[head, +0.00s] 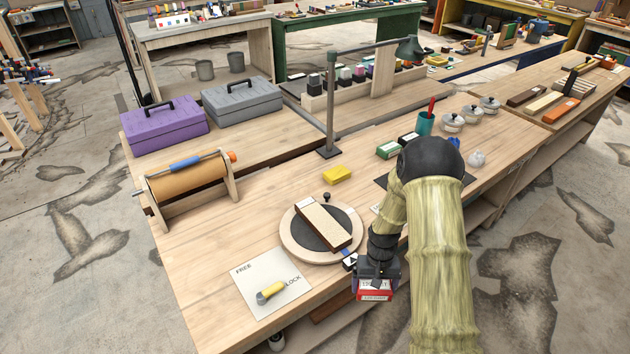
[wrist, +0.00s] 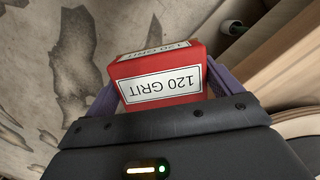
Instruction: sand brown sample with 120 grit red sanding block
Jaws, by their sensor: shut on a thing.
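My gripper (head: 377,272) is shut on the red sanding block (head: 375,294), just past the front edge of the bench and above the floor. In the wrist view the red block (wrist: 160,72) sits between the purple fingers, and its white label reads 120 GRIT upside down. A sample with dark brown sides and a pale speckled top (head: 325,227) lies on the dark disc of the round turntable (head: 288,240). The sample is up and left of my gripper, and the red block is apart from it.
A white card (head: 256,275) marked FREE and LOCK carries a yellow-handled lever (head: 270,292). A yellow block (head: 337,174), a lamp post (head: 330,110) and a paper roller (head: 187,182) stand behind. Green blocks (head: 388,150) and several lidded pots lie beyond my arm.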

